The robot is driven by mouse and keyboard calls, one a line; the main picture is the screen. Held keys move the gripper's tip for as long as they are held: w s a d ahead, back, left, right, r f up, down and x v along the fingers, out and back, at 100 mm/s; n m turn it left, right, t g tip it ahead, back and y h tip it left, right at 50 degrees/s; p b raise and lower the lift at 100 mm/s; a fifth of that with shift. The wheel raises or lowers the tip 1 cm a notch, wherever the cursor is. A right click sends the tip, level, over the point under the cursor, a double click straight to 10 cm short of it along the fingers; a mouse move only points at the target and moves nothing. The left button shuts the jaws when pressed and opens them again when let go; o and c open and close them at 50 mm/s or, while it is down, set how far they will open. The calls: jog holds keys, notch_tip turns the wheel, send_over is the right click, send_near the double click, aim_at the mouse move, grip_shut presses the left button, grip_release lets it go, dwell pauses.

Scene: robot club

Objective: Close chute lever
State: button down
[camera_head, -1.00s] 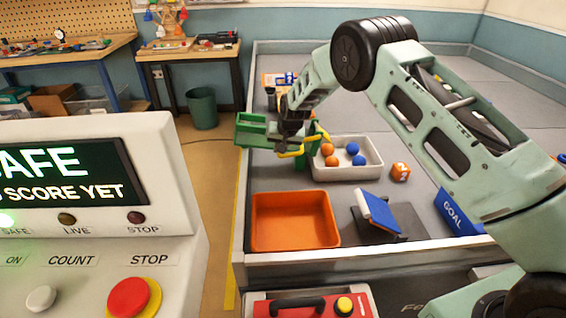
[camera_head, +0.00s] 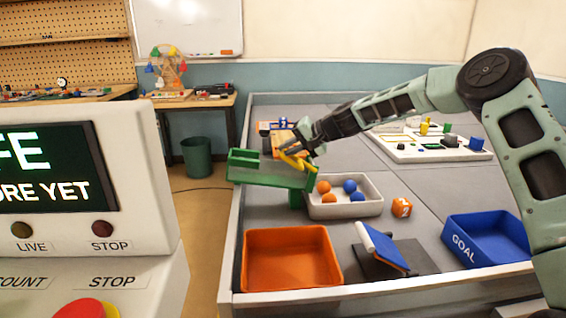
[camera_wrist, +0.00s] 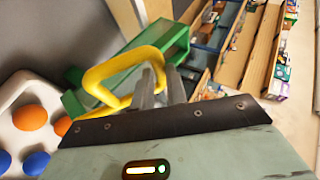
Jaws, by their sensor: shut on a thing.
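The green chute (camera_head: 272,172) stands at the left side of the grey table, its trough tilted. Its yellow lever (camera_head: 297,162) is a bent loop handle at the right end of the trough. My gripper (camera_head: 304,150) is at the lever, reaching in from the right. In the wrist view my fingers (camera_wrist: 160,88) are shut on the yellow lever (camera_wrist: 100,78), with the green chute (camera_wrist: 140,62) just behind it. The fingers hide part of the lever.
A white tray (camera_head: 350,208) with orange and blue balls sits below the chute. A control console (camera_head: 150,215) stands left.

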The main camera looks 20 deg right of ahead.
jog(key=shift+s+d+r, duration=0.15)
jog(key=shift+d, duration=0.35)
jog(key=shift+s+d+r, duration=0.1)
jog(key=shift+d, duration=0.35)
jog(key=shift+f, duration=0.15)
jog(key=c, duration=1.4)
grip_release()
jog(key=shift+d, duration=0.15)
jog(key=shift+r, duration=0.3)
